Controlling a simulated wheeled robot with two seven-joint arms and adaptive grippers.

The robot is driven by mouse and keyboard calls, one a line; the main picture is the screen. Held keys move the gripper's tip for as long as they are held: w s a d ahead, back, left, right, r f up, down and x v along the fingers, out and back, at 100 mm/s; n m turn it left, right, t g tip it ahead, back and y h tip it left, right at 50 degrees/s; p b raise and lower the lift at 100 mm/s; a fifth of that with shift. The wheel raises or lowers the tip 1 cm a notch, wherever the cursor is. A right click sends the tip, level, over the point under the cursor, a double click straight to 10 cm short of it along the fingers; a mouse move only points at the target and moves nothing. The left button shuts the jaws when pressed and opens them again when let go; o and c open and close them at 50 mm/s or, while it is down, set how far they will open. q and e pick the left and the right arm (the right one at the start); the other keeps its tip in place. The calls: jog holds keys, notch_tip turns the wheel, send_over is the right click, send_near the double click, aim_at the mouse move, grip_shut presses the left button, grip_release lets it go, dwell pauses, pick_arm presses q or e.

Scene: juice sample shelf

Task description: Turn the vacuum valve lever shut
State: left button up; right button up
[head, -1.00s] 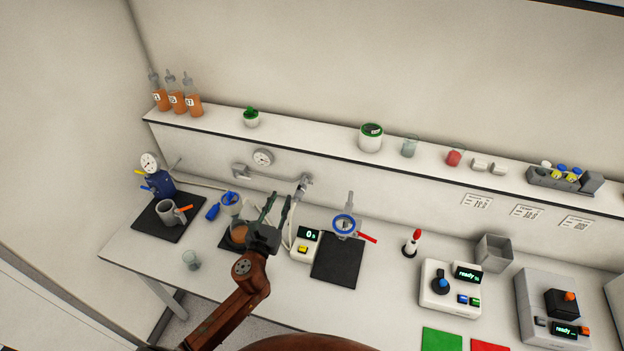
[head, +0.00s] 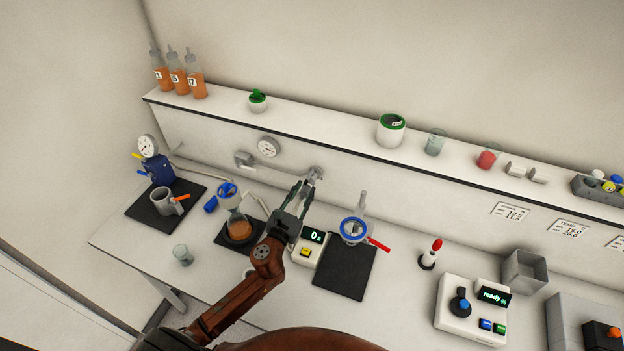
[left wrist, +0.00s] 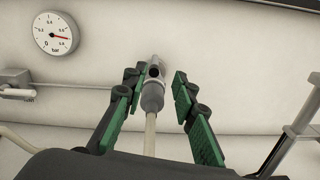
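The vacuum valve (head: 318,174) is a grey fitting on the wall at the end of a pipe. It also shows in the left wrist view (left wrist: 152,98), with a pale hose running down from it. A dark round part faces the camera; I cannot clearly make out the lever or its angle. My left gripper (head: 303,190) is open, its green-padded fingers pointing at the wall. In the left wrist view the fingertips (left wrist: 160,82) stand on either side of the valve, the left one closer to it. No firm grip shows. My right gripper is not in view.
A round gauge (left wrist: 56,33) with a red needle hangs left of the valve. The shelf (head: 320,139) runs above.

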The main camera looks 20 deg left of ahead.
aim_at(309, 177)
pick_arm(q)
jog(key=w, duration=0.3)
jog(key=w+a, duration=0.1)
jog(key=w, duration=0.2)
jog(key=shift+a+r, duration=0.1)
jog(key=shift+c, duration=0.4)
grip_shut()
jog(key=shift+w, duration=0.1)
